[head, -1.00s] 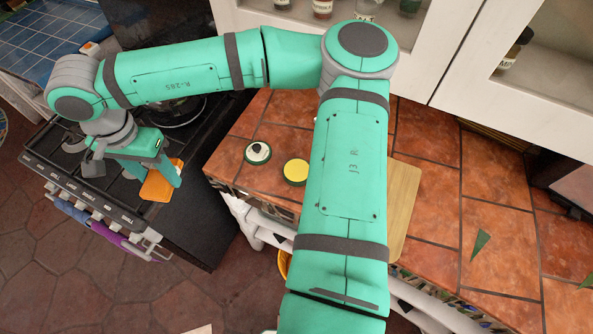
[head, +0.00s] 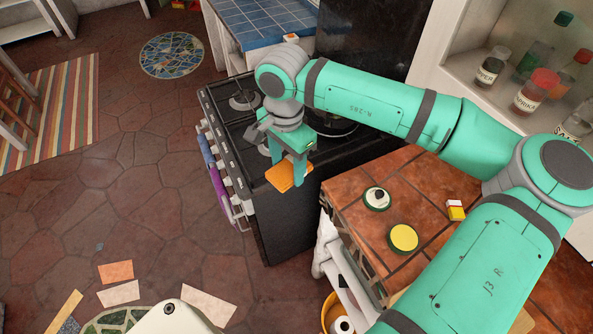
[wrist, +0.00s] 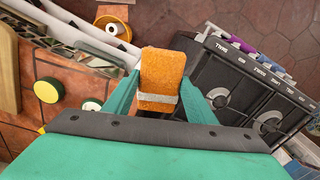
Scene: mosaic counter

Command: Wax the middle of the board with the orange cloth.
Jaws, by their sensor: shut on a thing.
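My gripper (head: 288,160) is shut on the orange cloth (head: 290,175), held in the air by the stove's near right corner. In the wrist view the cloth (wrist: 162,65), with a pale band across it, sits between my two fingers. The wooden board (wrist: 8,75) shows only in part at the left edge of the wrist view, on the tiled counter, well apart from the cloth. In the head view my arm hides most of it. A round tin with a yellow face (head: 403,238) and green rim lies on the counter.
The black stove (head: 285,220) is beside the counter, with a gap between. A yellow bucket (head: 333,312) is below the counter.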

